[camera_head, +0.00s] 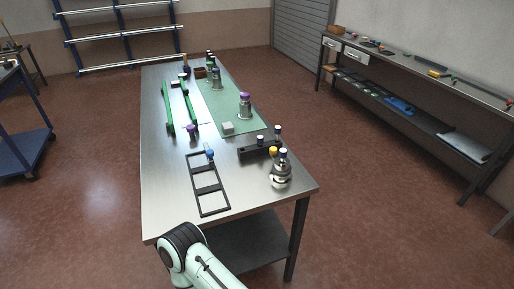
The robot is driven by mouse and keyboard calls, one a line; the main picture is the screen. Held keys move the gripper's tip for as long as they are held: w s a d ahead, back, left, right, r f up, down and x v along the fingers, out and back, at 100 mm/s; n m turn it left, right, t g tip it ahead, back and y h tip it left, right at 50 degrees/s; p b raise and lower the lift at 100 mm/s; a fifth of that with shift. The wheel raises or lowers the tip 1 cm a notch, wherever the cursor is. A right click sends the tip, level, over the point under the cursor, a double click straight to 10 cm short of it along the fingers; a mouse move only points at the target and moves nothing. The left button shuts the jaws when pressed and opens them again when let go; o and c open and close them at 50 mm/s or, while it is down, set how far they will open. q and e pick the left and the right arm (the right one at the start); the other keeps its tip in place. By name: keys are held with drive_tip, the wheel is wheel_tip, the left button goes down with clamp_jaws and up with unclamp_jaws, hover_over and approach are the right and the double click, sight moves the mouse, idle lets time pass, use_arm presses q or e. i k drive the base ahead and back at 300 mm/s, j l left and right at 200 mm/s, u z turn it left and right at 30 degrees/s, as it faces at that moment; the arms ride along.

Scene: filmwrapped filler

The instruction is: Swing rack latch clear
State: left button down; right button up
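A flat black rack-like frame (195,186) with rectangular openings lies on the near part of the metal table. A small blue-topped piece (210,153) stands at its far right corner; I cannot tell whether it is a latch. A dark block (246,153) with capped vials in or beside it sits to the right. A metallic jar-like piece (281,175) stands at the table's right edge, with yellow and dark caps near its top. A white and black link of my arm shows at the bottom edge. Neither of my grippers is in view.
Green rails (168,108) run along the table's left side. The near left of the metal table (165,205) is clear. A workbench (440,88) stands along the right wall.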

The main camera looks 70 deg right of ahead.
sight(210, 153)
drive_tip(key=z, duration=2.7)
